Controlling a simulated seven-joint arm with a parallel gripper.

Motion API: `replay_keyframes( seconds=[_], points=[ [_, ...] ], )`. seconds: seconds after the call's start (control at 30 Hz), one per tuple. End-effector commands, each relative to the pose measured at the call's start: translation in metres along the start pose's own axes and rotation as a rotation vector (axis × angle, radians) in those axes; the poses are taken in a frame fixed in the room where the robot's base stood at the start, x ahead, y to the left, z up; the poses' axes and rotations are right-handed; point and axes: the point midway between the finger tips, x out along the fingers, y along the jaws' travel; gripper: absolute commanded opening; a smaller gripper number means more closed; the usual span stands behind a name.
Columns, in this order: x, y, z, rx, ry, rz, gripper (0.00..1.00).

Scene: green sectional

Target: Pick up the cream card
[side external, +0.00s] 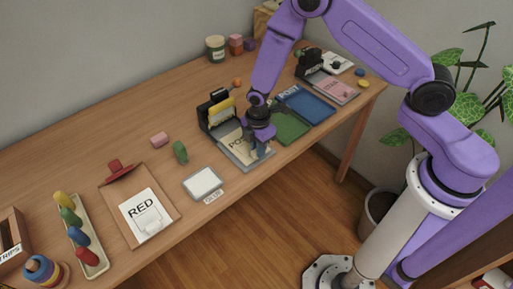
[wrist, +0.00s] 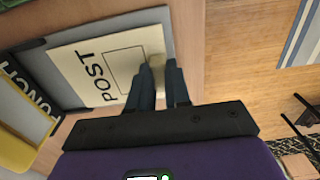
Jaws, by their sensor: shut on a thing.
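The cream card (wrist: 92,70) is marked POST and has a printed outline box. It lies on a grey tray (wrist: 150,17), and in the side view the card (side external: 236,141) is partly covered by my gripper. My gripper (side external: 258,150) points down at the card's right part. In the wrist view my gripper (wrist: 160,72) is shut on the card's small cream tab, which shows between the dark fingers. The card looks flat on the tray; I cannot tell any lift.
A green tray (side external: 290,127) and a blue POST tray (side external: 305,103) lie to the right. A white-screened device (side external: 203,183) lies to the left. The table's front edge is close.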

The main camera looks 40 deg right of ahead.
Motion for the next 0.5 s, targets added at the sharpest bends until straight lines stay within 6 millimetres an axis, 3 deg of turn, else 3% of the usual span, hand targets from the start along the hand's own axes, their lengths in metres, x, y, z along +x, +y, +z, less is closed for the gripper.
replay_keyframes(
  seconds=[0.2,0.5],
  points=[
    [-0.028,0.0,0.0,0.0,0.002,0.003,0.0],
    [-0.079,-0.043,0.013,-0.001,0.002,0.003,0.0]
  ],
)
